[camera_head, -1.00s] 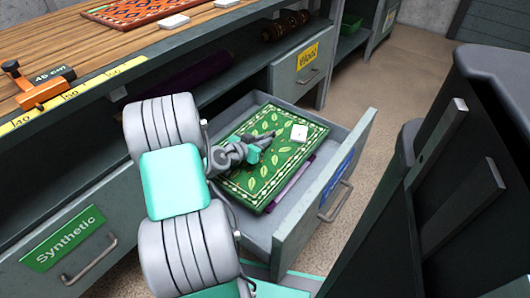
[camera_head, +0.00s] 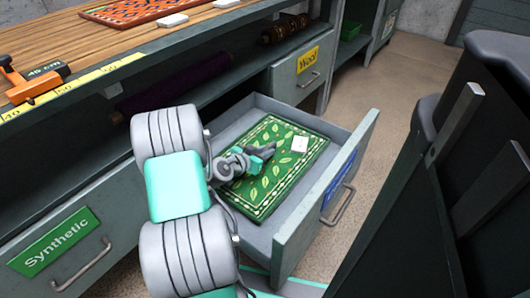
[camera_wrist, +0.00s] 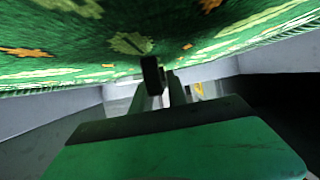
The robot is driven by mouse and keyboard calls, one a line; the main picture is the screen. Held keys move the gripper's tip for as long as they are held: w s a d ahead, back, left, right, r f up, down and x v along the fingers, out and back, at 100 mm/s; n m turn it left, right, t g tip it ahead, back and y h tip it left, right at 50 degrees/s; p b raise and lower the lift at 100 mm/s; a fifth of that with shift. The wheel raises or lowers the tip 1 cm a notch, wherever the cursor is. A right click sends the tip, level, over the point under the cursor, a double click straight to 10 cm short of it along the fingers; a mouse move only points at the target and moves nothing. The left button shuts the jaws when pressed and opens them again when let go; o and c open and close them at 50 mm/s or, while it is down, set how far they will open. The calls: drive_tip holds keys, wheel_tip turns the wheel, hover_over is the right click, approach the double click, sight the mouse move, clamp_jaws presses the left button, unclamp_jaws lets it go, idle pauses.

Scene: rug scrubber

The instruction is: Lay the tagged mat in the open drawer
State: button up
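The green mat (camera_head: 262,194), with pale leaves and a patterned border, lies flat-looking inside the open drawer (camera_head: 296,246). A white tag (camera_head: 299,145) is on its top near the far right corner. The drawer front has a blue label (camera_head: 340,177), too oblique to read. My gripper (camera_head: 266,150) is low over the mat's far part, left of the tag. In the wrist view the mat (camera_wrist: 130,45) fills the top, close to the fingers (camera_wrist: 163,80). Whether the fingers pinch the mat is not clear.
Closed drawers labelled Synthetic (camera_head: 54,242) and Wool (camera_head: 308,60) flank the open one. The wooden bench top (camera_head: 110,45) lies above, with an orange-handled tool (camera_head: 35,80). A purple roll (camera_head: 175,86) lies on the shelf. A dark bin-like object (camera_head: 430,190) stands at the right.

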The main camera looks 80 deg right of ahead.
drive_tip(key=o, duration=0.3)
drive_tip(key=shift+r+p, duration=0.4)
drive_tip(key=p+v, duration=0.3)
drive_tip(key=v, duration=0.8)
drive_tip(key=shift+w+a+r+p, duration=0.2)
drive_tip(key=shift+w+r+p, duration=0.05)
drive_tip(key=shift+p, duration=0.1)
drive_tip(key=shift+a, duration=0.25)
